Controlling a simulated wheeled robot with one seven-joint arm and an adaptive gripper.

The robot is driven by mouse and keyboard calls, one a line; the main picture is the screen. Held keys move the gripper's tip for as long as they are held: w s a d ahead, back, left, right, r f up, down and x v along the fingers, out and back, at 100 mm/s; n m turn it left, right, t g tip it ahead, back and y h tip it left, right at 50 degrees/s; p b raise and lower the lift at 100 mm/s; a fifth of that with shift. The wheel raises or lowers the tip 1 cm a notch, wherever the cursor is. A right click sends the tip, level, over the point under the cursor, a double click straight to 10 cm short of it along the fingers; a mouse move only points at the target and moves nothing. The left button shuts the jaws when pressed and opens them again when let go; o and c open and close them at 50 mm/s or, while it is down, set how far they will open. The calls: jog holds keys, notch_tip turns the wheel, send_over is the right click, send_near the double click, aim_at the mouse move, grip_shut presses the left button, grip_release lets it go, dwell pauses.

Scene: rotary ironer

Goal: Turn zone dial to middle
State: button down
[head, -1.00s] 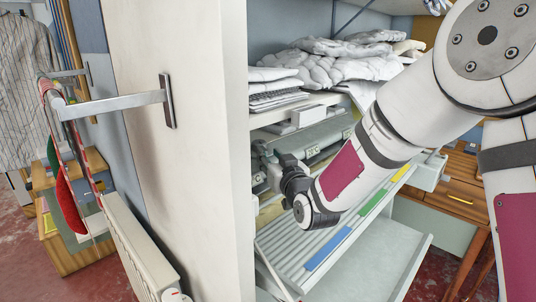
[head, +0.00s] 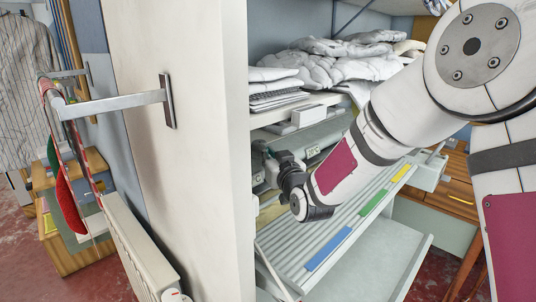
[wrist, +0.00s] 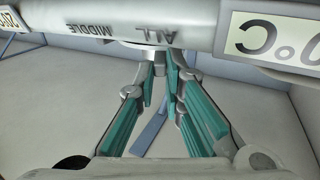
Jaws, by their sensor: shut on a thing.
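The zone dial (wrist: 148,45) shows at the top centre of the wrist view, on the pale machine front. Only its light rim shows clearly. The labels "ALL" and "MIDDLE" appear upside down beside it. My gripper (wrist: 169,62) has its teal-padded fingers converging at the dial, shut on it; the fingertips hide the part they grip, so the dial's exact setting cannot be read. In the head view my gripper (head: 270,164) reaches left into the ironer (head: 322,133), and the dial is hidden there.
A slatted board (head: 318,240) with blue, green and yellow strips lies below my wrist. Folded white linen (head: 345,68) sits on the shelf above. A tall white panel (head: 190,150) stands close left of my gripper. A temperature display (wrist: 270,35) shows right of the dial.

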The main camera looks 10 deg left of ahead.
aim_at(266, 144)
jog(key=shift+w+d+n+g+y+b, duration=0.25)
jog(key=shift+d+n+g+y+b, duration=0.2)
jog(key=shift+y, duration=0.2)
jog(key=shift+w+d+n+g+y+b, duration=0.25)
jog(key=shift+n+g+y+b, duration=0.1)
jog(key=shift+n+y, duration=0.25)
jog(key=shift+w+d+n+g+y, duration=0.2)
jog(key=shift+d+n+g+y, duration=0.05)
jog(key=shift+n+g+y, duration=0.35)
jog(key=shift+w+d+n+g+y, duration=0.25)
jog(key=shift+n+g+y, duration=0.1)
jog(key=shift+g+y, duration=0.25)
jog(key=n+g+y, duration=0.1)
jog(key=w+n+g+y, duration=0.1)
jog(key=g, duration=0.1)
jog(key=d+n+g+y+p, duration=0.1)
jog(key=shift+w+n, duration=0.3)
jog(key=shift+w, duration=0.05)
jog(key=shift+w+d+n+g+y+b, duration=0.1)
jog(key=shift+w+n+g+y+b, duration=0.3)
jog(key=shift+g, duration=0.6)
jog(key=shift+w+d+n+g+y+b, duration=0.1)
jog(key=shift+w+n+g+y, duration=0.2)
jog(key=shift+n+g, duration=0.6)
jog(key=c, duration=1.7)
grip_release()
